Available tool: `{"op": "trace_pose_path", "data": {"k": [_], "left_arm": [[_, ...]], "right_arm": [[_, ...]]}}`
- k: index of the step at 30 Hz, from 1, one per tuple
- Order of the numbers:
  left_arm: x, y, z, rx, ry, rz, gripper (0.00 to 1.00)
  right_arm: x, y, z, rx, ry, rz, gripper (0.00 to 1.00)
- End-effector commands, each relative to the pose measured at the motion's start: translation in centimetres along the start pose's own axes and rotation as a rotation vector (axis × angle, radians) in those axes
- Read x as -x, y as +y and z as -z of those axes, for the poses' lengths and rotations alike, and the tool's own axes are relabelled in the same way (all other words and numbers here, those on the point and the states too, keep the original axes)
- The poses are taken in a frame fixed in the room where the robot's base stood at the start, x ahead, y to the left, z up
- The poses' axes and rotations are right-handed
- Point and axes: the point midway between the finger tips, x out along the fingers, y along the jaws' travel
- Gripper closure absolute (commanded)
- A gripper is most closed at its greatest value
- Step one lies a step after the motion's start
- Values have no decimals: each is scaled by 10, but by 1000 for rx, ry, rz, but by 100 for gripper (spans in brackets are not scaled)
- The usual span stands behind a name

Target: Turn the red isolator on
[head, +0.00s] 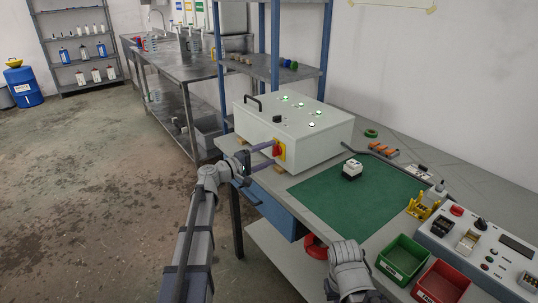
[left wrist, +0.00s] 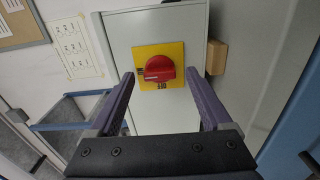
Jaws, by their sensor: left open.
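The red isolator (head: 278,149) is a red rotary knob on a yellow square plate, fixed to the side of a white control box (head: 318,141). In the left wrist view the red knob (left wrist: 160,68) lies between and beyond my fingertips, its raised grip lying roughly across the picture. My left gripper (head: 267,156) is open, with its fingers pointing at the knob, one on each side. In the left wrist view the left gripper (left wrist: 160,76) holds nothing, and I see no clear contact with the knob. My right arm shows at the bottom of the head view, but its fingers do not show.
The box has a black handle and green lights on top. A green mat (head: 355,200) with a small white device (head: 352,169) lies beside it. A green bin (head: 403,259), red bin (head: 441,283) and control panel (head: 482,250) stand to the right. Floor at left is clear.

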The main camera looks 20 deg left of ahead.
Motion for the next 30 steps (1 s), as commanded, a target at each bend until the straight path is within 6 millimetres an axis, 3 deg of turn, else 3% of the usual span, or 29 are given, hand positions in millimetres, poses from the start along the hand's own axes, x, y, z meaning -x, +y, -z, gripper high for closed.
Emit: {"op": "trace_pose_path", "data": {"k": [9,13,30], "left_arm": [[52,0,-1,0,3,0,18],[66,0,-1,0,2,0,18],[73,0,0,0,0,0,18]], "right_arm": [[0,0,0,0,0,0,100],[0,0,0,0,0,0,100],[0,0,0,0,0,0,100]]}}
